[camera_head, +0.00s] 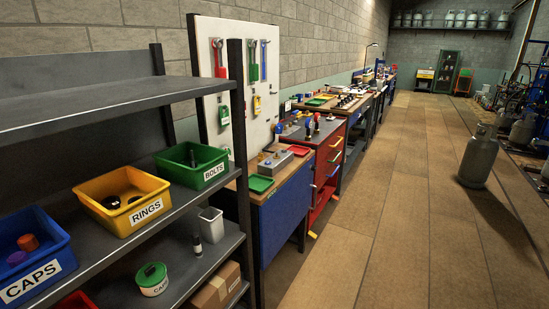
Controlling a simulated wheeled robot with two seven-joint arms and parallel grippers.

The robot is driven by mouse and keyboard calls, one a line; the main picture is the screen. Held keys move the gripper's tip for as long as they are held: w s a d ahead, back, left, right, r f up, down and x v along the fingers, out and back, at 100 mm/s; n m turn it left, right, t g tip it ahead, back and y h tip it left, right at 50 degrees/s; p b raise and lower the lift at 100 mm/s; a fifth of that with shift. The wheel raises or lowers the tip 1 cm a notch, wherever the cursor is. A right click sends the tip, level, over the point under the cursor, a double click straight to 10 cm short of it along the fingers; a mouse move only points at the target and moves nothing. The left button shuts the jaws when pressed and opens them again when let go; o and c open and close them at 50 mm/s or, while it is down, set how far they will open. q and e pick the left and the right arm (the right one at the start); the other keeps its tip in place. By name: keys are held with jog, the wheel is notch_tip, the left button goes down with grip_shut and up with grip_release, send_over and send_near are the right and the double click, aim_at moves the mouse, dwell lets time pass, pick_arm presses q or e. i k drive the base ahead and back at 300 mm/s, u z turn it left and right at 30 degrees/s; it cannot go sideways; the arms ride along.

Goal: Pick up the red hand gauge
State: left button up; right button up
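Neither of my grippers shows in the head view. I cannot make out a red hand gauge for certain. A red wrench-like tool (219,58) hangs on the white board (240,30), beside a green one (253,62) and a blue one (264,60). Below them hang a small green item (224,115) and a small yellow item (257,105). Small upright pieces with red and blue parts (308,124) stand on the red tool cabinet (326,165). They are too small to identify.
A dark shelf rack (100,98) stands close at left with blue CAPS (38,280), yellow RINGS (145,215) and green BOLTS (212,173) bins. Workbenches (285,205) line the wall beyond. A gas cylinder (477,158) stands on the right. The floor aisle (400,200) between is clear.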

aim_at(317, 118)
jog(key=z, duration=1.2)
jog(key=i, duration=4.95)
jog(key=u, duration=3.3)
